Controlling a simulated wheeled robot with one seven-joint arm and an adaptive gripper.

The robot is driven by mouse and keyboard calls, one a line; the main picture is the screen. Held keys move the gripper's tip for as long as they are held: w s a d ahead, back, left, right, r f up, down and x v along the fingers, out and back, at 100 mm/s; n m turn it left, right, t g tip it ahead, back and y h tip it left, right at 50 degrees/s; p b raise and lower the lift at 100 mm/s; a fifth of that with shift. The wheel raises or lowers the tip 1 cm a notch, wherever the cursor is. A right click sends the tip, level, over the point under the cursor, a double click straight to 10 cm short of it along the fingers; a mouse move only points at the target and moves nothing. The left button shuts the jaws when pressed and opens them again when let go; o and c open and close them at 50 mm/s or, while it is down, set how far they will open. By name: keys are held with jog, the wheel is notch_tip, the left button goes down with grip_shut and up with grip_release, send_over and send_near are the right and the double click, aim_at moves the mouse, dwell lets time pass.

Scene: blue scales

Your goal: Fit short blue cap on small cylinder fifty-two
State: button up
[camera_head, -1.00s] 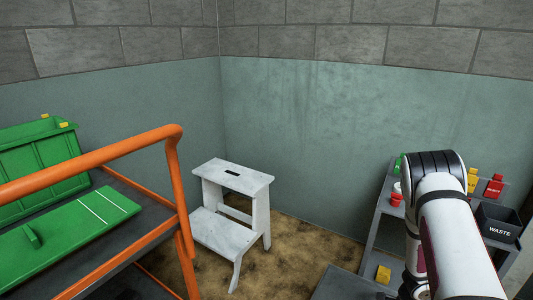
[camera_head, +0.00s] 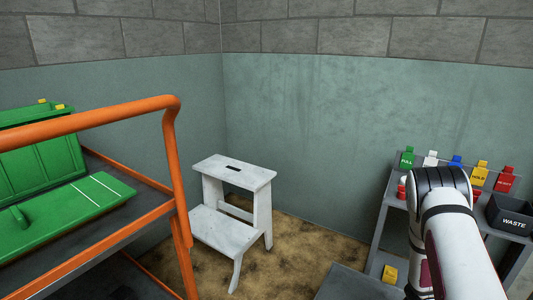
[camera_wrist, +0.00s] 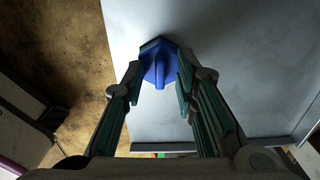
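A blue hexagonal piece (camera_wrist: 153,47) with a raised ridge across it shows in the wrist view, over a grey surface (camera_wrist: 240,50). I take it for the short blue cap. My gripper (camera_wrist: 159,72) is open, with one finger on each side of the piece. The narrow ridge lies between the fingertips with gaps beside it. I cannot tell whether the fingertips touch the outer edges. In the head view my arm hides the gripper and this piece. Cylinder fifty-two cannot be made out in either view.
A grey shelf unit (camera_head: 373,244) at right carries coloured labelled items, including a green one (camera_head: 407,158), and a black WASTE bin (camera_head: 511,215). A yellow block (camera_head: 389,274) sits lower down. A white step stool (camera_head: 225,233) and an orange-railed platform (camera_head: 172,165) stand left.

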grip_shut()
jog(key=shift+r, duration=0.1)
jog(key=shift+r+p, duration=1.35)
jog(key=shift+r, duration=0.55)
